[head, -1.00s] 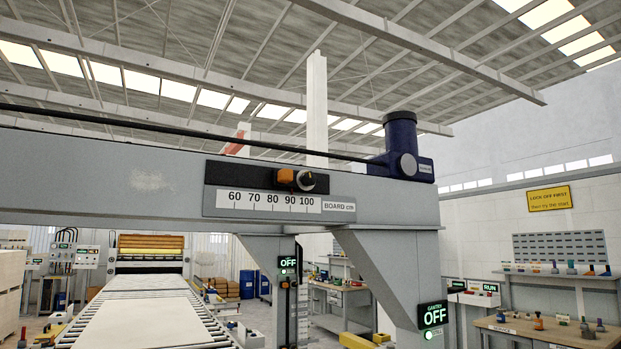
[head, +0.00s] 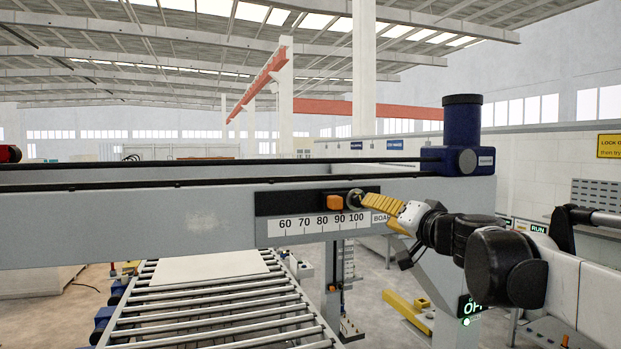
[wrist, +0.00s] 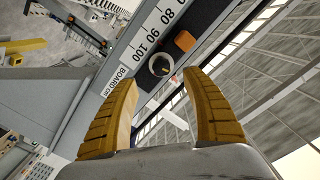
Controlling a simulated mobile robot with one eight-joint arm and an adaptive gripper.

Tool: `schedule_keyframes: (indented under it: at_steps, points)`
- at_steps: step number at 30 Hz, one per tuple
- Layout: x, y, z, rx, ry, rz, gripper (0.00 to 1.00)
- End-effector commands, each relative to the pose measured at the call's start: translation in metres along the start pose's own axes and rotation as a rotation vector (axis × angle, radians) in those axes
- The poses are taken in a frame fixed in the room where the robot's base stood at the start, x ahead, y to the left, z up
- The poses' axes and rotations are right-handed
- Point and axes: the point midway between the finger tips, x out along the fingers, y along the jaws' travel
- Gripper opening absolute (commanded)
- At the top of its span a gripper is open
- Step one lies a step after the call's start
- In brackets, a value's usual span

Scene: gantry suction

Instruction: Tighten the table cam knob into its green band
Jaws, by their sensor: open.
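A small round dark knob with a pale rim (head: 355,199) sits on the black strip of the beam, just right of an orange block (head: 334,202). The wrist view also shows the knob (wrist: 160,65), ahead of my fingertips and between their lines. I cannot tell whether this is the table cam knob, and I cannot make out a green band. My gripper (head: 368,204) has yellow ribbed fingers and reaches in from the right, close to the knob. In the wrist view my gripper (wrist: 165,78) is open with nothing between its fingers. Contact with the knob is not visible.
A white scale (head: 318,224) marked 60 to 100 runs below the strip on the grey beam (head: 150,222). A blue motor housing (head: 462,135) stands on the beam's right end. A roller conveyor (head: 215,310) lies below. Open air is in front of the beam.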

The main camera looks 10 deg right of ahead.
Motion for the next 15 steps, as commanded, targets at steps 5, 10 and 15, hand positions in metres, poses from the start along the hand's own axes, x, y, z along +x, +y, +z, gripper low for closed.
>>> schedule_keyframes:
  at_steps: [5, 10, 15]
  points:
    - [0.013, 0.0, -0.013, 0.011, 0.021, 0.0, 0.57]
    - [0.044, -0.001, -0.013, 0.011, 0.019, -0.001, 0.57]
    - [0.078, -0.001, -0.013, 0.011, 0.019, 0.0, 0.57]
